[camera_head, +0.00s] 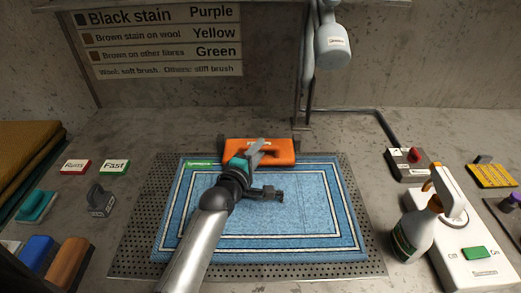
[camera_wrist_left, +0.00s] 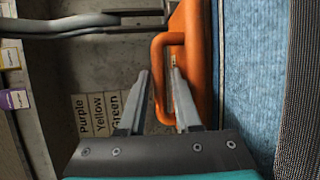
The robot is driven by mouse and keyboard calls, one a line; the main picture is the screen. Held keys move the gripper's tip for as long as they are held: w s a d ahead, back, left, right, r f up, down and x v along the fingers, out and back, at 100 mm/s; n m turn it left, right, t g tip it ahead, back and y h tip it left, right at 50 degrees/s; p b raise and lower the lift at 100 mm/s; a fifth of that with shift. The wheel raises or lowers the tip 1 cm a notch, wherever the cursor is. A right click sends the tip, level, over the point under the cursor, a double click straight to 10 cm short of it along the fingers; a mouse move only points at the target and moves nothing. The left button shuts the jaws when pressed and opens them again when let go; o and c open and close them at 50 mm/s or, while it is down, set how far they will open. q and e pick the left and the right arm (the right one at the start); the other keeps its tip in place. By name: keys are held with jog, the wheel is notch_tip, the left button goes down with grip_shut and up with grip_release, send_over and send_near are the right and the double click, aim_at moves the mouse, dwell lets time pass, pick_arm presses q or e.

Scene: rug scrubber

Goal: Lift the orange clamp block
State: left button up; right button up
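The orange clamp block (camera_head: 284,152) lies across the far edge of the blue rug (camera_head: 300,215). In the left wrist view the block (camera_wrist_left: 201,60) shows a raised loop handle (camera_wrist_left: 157,62). My left gripper (camera_head: 257,149) is over the block in the head view, its fingers hiding part of it. In the left wrist view its two fingers (camera_wrist_left: 160,75) are apart, with the bar of the handle between them. I cannot tell whether either finger touches the bar. My right gripper is in neither view.
The rug lies on a perforated mat (camera_head: 360,250). A spray bottle (camera_head: 415,232) and a white machine (camera_head: 478,255) stand at right. Brushes (camera_head: 67,262) lie at left. A pipe (camera_head: 302,90) rises behind the block.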

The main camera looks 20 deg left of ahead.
pick_arm(q)
jog(key=shift+w+f, duration=0.1)
jog(key=shift+w, duration=0.7)
grip_shut()
dwell(1.0)
